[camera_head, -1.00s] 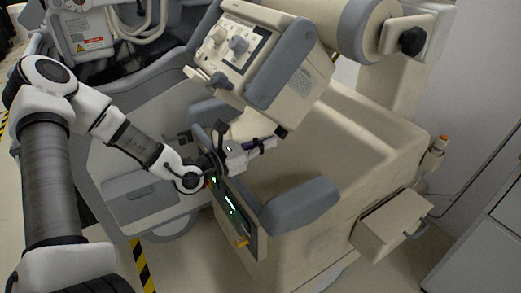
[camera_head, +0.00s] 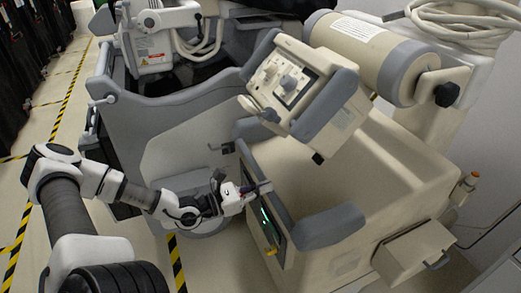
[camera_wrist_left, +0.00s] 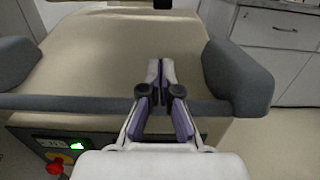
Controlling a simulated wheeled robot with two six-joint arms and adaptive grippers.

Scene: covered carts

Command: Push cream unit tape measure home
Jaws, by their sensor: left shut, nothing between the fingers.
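The cream unit (camera_head: 390,165) is a big cream cart with grey bumpers, and its top also shows in the left wrist view (camera_wrist_left: 115,60). I cannot pick out a tape measure on it in either view. My left gripper (camera_head: 264,187) is shut and empty, with its tips at the upper part of the cart's front, above the dark panel (camera_head: 267,228) with a green light. In the left wrist view the fingers (camera_wrist_left: 160,68) lie together and point over the grey front rail (camera_wrist_left: 70,103); contact cannot be told. My right gripper is out of view.
A tilted control head (camera_head: 290,85) and a cream cylinder (camera_head: 375,55) stand above the cart. A drawer-like box (camera_head: 415,250) with a handle sticks out at right. A red knob (camera_wrist_left: 54,166) is near the display. A grey cart (camera_head: 190,150) stands close at left.

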